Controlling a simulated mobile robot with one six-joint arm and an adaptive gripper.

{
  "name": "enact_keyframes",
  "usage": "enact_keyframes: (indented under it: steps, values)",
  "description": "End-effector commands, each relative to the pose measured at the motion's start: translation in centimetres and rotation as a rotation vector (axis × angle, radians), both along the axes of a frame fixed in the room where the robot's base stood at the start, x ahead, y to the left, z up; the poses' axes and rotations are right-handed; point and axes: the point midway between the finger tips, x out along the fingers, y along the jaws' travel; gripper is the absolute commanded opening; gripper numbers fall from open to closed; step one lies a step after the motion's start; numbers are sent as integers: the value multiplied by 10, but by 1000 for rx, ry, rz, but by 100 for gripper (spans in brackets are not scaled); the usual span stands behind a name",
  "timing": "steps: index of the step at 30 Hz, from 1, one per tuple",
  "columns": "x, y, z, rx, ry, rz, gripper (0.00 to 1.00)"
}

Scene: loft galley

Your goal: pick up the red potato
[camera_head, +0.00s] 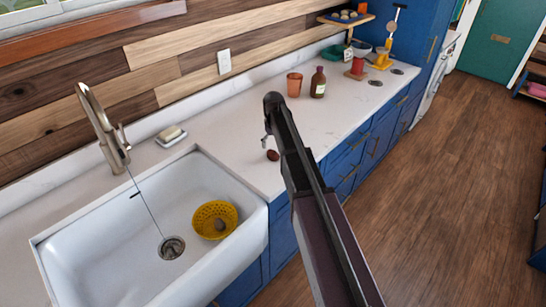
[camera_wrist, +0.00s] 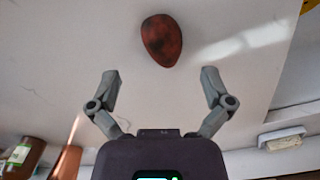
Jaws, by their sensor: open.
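The red potato (camera_head: 272,155) lies on the white counter near its front edge, just right of the sink. In the wrist view the potato (camera_wrist: 161,40) is dark red and egg-shaped, in full view just beyond the fingertips. My gripper (camera_wrist: 160,75) is open and empty, its two fingers spread wider than the potato. In the head view my gripper (camera_head: 267,143) is partly hidden by my arm, and a fingertip shows close by the potato. I cannot tell the exact gap between them.
The white sink (camera_head: 110,255) holds a yellow colander (camera_head: 214,219) with a brownish object in it. A terracotta cup (camera_head: 294,85) and a brown bottle (camera_head: 318,83) stand farther along the counter. A soap dish (camera_head: 171,136) lies behind the sink. Counter around the potato is clear.

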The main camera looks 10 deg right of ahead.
Motion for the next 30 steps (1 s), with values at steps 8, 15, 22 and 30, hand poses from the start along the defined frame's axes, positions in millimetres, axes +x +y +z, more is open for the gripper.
enact_keyframes:
  steps: [8, 15, 22, 30]
  values:
    - [0, 0, -4, 0, 0, 0, 100]
    - [-2, 1, -20, 0, 0, 0, 100]
    - [-2, 3, -38, 0, 0, 1, 100]
    - [-2, 3, -52, 0, 0, 1, 100]
